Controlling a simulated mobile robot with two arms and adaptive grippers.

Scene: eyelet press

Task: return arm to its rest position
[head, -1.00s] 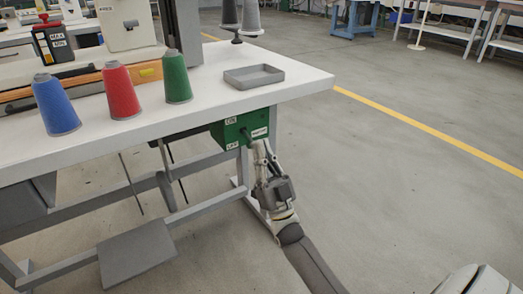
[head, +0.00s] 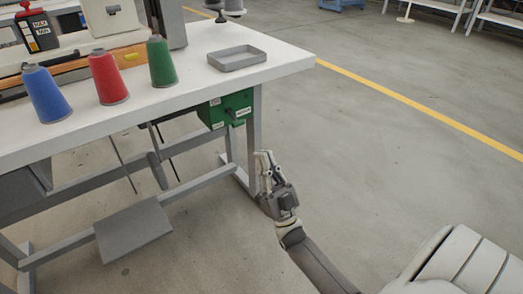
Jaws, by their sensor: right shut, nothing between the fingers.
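My right gripper (head: 266,172) is shut and empty. It is in the open air in front of the table's right leg, below and to the right of the green switch box (head: 226,109). A clear gap shows between the fingertips and the box. The green box hangs under the tabletop near its right end and carries small labels, too small to read here. My right arm comes up from the bottom of the view. My left gripper is not in view.
The white table (head: 205,101) carries a blue cone (head: 46,95), a red cone (head: 108,79), a green cone (head: 161,62) and an empty grey tray (head: 237,59). A grey pedal (head: 133,230) sits low under the table. The floor right of the table is clear.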

